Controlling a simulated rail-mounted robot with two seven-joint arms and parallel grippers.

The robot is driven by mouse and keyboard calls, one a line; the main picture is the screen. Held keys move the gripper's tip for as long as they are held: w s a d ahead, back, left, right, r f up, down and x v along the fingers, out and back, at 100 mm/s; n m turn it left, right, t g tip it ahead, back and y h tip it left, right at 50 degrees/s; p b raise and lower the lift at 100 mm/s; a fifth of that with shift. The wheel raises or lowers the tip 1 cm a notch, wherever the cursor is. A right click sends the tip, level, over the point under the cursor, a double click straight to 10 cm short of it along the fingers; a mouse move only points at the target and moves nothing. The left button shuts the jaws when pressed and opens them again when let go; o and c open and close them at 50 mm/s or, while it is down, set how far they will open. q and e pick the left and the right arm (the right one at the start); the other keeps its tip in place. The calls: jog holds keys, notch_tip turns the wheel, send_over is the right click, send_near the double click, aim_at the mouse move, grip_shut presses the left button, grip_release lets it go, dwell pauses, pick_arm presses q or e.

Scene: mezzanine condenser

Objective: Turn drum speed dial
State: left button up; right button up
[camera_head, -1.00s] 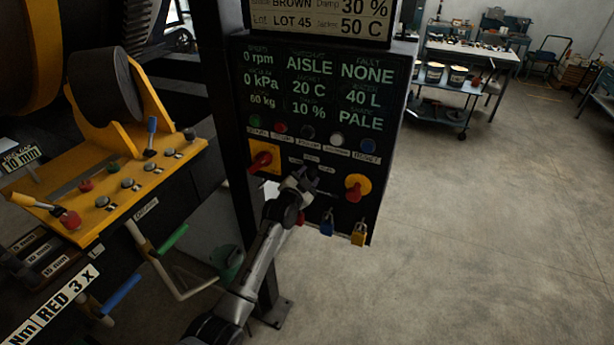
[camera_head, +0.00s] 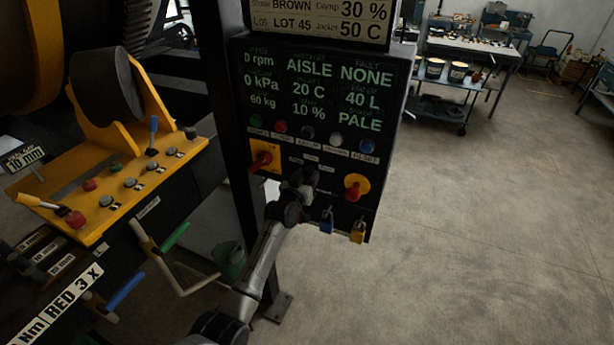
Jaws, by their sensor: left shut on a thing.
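The black control panel (camera_head: 240,110) stands upright on a dark post, with green readouts including "0 rpm". My left gripper (camera_head: 304,180) is at the lower middle of the panel, between a red switch on a yellow plate (camera_head: 262,160) and a red knob on a yellow disc (camera_head: 357,187). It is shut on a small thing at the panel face. That thing is mostly hidden behind the fingers, and I cannot read its label; it sits where a dial is. My right gripper is not in view.
A row of coloured buttons (camera_head: 308,132) runs above my gripper. Blue (camera_head: 327,224) and yellow (camera_head: 358,233) padlocks hang at the panel's bottom. A yellow control console (camera_head: 140,182) with levers stands left. The floor on the right is clear, with a cart (camera_head: 440,95) behind.

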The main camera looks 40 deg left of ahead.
pick_arm(q)
jog(key=shift+n, duration=0.4)
jog(key=o, duration=0.9)
jog(key=shift+s, duration=0.3)
jog(key=v, duration=1.3)
jog(key=shift+s+d+b, duration=0.1)
jog(key=shift+b, duration=0.3)
